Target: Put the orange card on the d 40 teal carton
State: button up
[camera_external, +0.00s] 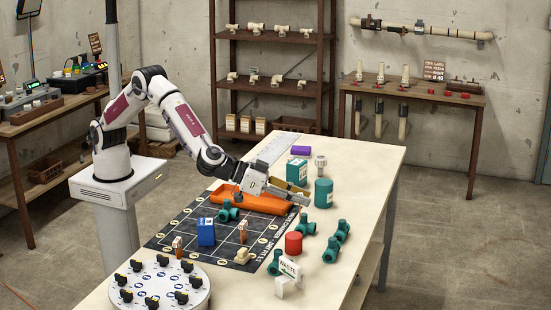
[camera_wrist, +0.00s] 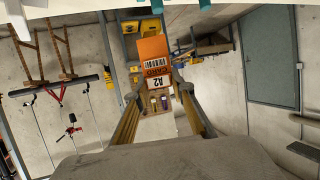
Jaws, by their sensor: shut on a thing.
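In the wrist view an orange card (camera_wrist: 153,52) with a barcode label and an "A2" mark is between the fingertips of my gripper (camera_wrist: 160,82). In the external view my gripper (camera_external: 303,196) is low over the right side of the table, beside the orange tray (camera_external: 262,206). The card cannot be made out there. A teal carton (camera_external: 297,168) with a white label stands just behind my gripper, which partly covers its lower part. I cannot read its "d 40" marking, and the carton does not show clearly in the wrist view.
A teal cylinder (camera_external: 323,194) stands right of my gripper, with a grey-white fitting (camera_external: 321,165) and a purple block (camera_external: 300,150) behind. Teal pipe fittings (camera_external: 331,250), a red cap (camera_external: 293,243) and a WASTE sign (camera_external: 290,268) are nearer. A blue box (camera_external: 206,232) stands on the dark mat.

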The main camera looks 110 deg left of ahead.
jog(key=a+r+n+g+y, duration=0.1)
jog(key=a+r+n+y, duration=0.2)
jog(key=a, duration=1.5)
notch_tip(320, 180, up, 3)
jog(key=n+g+y, duration=0.5)
jog(key=n+g, duration=0.1)
jog(key=n, duration=0.1)
send_over(297, 162)
jog(key=shift+s+a+f, duration=0.1)
jog(key=shift+s+a, duration=0.05)
jog(key=shift+f+g, duration=0.1)
jog(key=shift+g, duration=0.2)
notch_tip(297, 162, down, 6)
jog(key=shift+f, duration=0.15)
jog(key=shift+f, duration=1.75)
